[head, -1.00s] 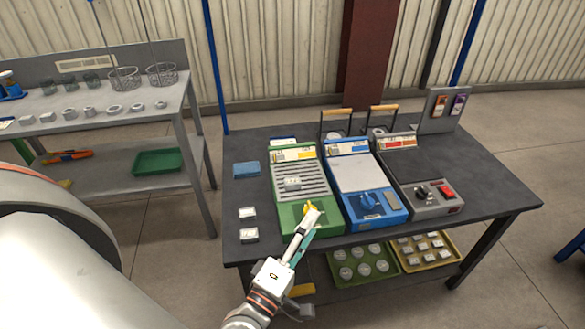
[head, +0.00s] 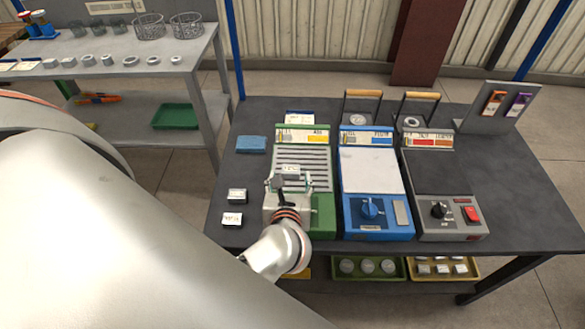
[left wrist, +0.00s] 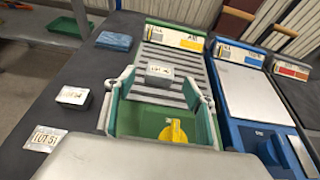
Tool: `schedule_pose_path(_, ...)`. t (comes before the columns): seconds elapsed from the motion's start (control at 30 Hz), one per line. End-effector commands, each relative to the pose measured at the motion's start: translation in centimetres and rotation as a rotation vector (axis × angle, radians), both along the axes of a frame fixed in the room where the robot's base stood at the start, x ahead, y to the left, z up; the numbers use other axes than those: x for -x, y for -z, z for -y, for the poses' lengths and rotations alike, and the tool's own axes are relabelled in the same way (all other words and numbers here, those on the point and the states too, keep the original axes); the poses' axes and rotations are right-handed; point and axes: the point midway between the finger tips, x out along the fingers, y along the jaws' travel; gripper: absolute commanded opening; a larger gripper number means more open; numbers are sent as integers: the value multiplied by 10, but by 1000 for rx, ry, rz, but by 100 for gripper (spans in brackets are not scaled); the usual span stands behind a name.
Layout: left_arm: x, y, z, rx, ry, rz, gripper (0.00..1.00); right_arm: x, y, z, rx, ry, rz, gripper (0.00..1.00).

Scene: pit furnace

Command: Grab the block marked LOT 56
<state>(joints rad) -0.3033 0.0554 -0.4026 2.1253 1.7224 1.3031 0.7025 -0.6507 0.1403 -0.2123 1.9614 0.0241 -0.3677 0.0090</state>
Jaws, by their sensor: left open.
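A small grey block with a white label (head: 290,170) lies on the slatted top of the green unit (head: 324,213). In the left wrist view this block (left wrist: 160,72) has a label starting LOT, its number too small to read surely. My left gripper (head: 289,184) is open over the green unit, just on the near side of that block. In the left wrist view its fingers stand apart, either side of the block's line, with nothing between them held. Two other labelled blocks lie on the dark table to the left: one dark-sided (left wrist: 72,97), one reading LOT 51 (left wrist: 43,140). My right gripper is not in view.
A blue unit (head: 371,185) and a grey unit (head: 440,190) stand close to the right of the green one. A yellow knob (left wrist: 174,131) rises from the green unit's front. A blue flat piece (head: 251,144) lies at the table's left.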

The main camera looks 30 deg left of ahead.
Motion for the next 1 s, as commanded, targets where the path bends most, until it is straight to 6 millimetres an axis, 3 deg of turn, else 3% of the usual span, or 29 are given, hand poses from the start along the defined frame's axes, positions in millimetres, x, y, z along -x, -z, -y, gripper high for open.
schedule_pose_path(0.43, -46, 15, -28, -8, 1, 1, 54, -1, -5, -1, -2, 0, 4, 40)
schedule_pose_path(0.77, -51, 19, -31, -5, 2, 1, 54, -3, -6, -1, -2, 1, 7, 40)
schedule_pose_path(0.97, -51, 19, -31, -6, 2, 0, 5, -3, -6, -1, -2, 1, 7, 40)
schedule_pose_path(1.0, -51, 19, -31, -6, 2, 0, 2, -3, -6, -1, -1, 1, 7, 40)
